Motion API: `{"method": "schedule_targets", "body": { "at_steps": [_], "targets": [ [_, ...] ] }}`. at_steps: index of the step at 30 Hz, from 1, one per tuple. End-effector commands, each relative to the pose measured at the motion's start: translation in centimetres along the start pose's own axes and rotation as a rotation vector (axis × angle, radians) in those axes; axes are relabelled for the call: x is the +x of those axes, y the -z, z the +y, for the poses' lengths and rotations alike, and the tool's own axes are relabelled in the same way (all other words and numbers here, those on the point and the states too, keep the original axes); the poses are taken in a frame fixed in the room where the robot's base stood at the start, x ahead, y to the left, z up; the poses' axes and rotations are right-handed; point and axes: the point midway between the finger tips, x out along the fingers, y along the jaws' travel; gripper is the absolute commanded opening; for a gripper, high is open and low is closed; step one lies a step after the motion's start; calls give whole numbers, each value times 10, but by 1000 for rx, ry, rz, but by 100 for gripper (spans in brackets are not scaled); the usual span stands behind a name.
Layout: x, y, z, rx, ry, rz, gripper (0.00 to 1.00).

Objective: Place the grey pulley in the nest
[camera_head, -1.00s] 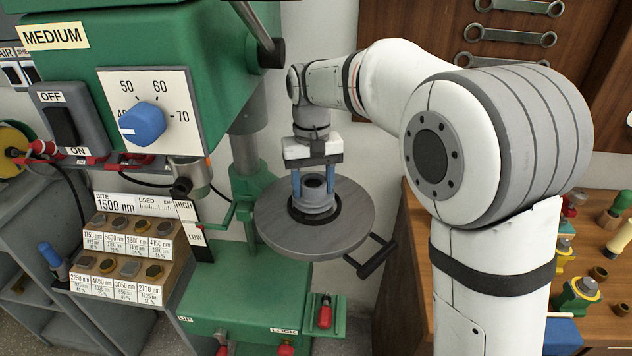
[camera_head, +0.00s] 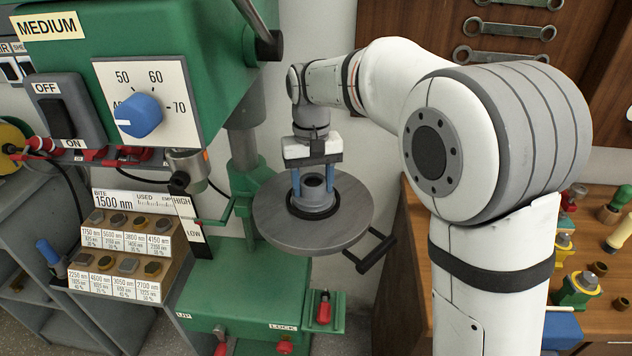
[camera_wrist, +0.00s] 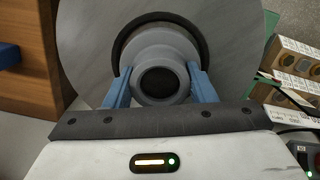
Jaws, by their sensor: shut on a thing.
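The grey pulley (camera_head: 314,193) is a stepped round part with a dark bore. It stands upright at the middle of the round grey drill table. The nest (camera_head: 334,205) shows as a black ring around the pulley's base. My gripper (camera_head: 313,189) comes from above, its two blue fingers shut on opposite sides of the pulley. In the wrist view the pulley (camera_wrist: 160,75) sits between the blue fingers, and the black ring (camera_wrist: 125,40) curves round it. The pulley looks inside the ring; whether its underside rests fully down is hidden.
The round drill table (camera_head: 275,225) has a black crank handle (camera_head: 370,258) at its front right. The green drill press (camera_head: 150,60) stands at the left, beside a rack of labelled bits (camera_head: 125,245). A wooden bench (camera_head: 600,320) with parts is at the right.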

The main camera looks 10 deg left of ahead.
Motion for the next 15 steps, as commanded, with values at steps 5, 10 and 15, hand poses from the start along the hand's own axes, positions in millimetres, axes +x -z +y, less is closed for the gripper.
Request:
{"method": "schedule_targets", "body": {
  "at_steps": [5,10,15],
  "targets": [
    [1,0,0,0,0,2,55],
    [1,0,0,-1,0,1,69],
    [2,0,0,-1,0,1,76]
  ]
}}
